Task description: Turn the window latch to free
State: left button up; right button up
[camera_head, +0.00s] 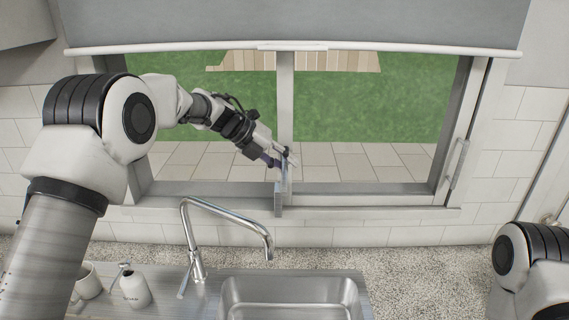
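The window (362,201) has a pale frame and a central upright (285,95). My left gripper (284,158) is at the lower part of that upright, its fingers pointing right and slightly down. A small pale piece that looks like the window latch (289,172) is at the fingertips. The fingers cover part of it, so I cannot tell its angle or whether they touch it. The finger gap is too small to judge. My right gripper is out of view; only part of my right arm shows at the lower right.
A grey blind (290,22) hangs above the window. A tall metal faucet (192,240) and a sink (290,283) stand below. A soap bottle (133,290) and a white mug (90,282) are at the lower left. A vertical handle (458,163) is on the right frame.

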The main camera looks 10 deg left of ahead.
pick_arm(q)
jog(key=v, duration=1.2)
jog(key=shift+w, duration=0.1)
